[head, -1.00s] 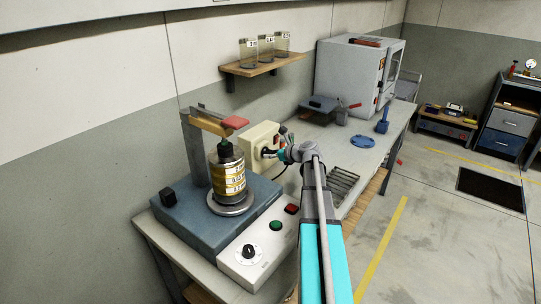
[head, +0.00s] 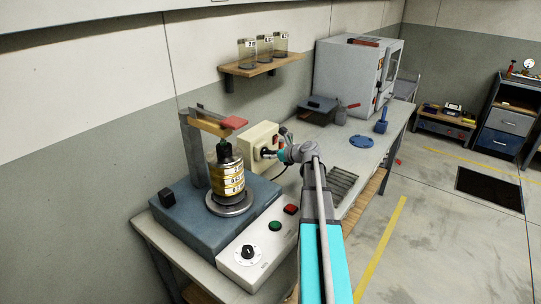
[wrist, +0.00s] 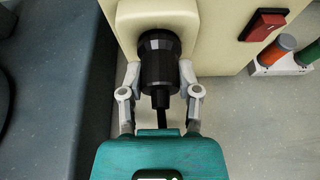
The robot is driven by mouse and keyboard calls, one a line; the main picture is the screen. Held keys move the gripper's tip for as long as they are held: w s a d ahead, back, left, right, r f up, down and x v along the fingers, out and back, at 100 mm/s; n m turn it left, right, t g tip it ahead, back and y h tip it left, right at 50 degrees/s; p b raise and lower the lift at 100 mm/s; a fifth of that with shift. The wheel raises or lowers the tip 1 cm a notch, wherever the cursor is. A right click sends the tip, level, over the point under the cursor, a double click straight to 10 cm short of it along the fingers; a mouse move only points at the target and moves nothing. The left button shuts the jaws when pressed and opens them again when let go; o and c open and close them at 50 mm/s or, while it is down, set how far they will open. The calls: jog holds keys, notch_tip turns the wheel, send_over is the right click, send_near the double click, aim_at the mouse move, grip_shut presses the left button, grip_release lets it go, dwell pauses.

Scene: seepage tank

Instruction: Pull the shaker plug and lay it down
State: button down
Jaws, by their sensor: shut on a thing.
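The shaker plug (wrist: 159,72) is a black round plug with a black cable running back toward me. In the wrist view it sits at the socket in the cream box, and I cannot tell how deep it is seated. My gripper (wrist: 160,80) is shut on the plug, one finger on each side. In the head view my gripper (head: 268,153) is at the front face of the cream socket box (head: 259,139), and the plug is mostly hidden there.
A red switch (wrist: 263,25) is on the box, right of the plug. A control panel (head: 263,251) with a green and a red button lies in front of the shaker. Grey bench top (head: 372,157) runs to the right, with a blue disc (head: 362,141) and a grey cabinet (head: 347,75) farther back.

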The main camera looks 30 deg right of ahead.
jog(key=shift+s, duration=0.2)
jog(key=shift+s+d, duration=0.3)
jog(key=shift+s, duration=0.45)
jog(key=shift+s+d, duration=0.25)
jog(key=shift+s, duration=0.55)
jog(key=shift+s+d, duration=0.3)
jog(key=shift+s, duration=0.45)
jog(key=shift+s+d, duration=0.1)
jog(key=shift+s, duration=0.05)
notch_tip(320, 180, up, 5)
jog(key=p, duration=0.4)
jog(key=shift+f+p, duration=0.15)
jog(key=shift+p, duration=0.25)
jog(key=shift+s, duration=0.1)
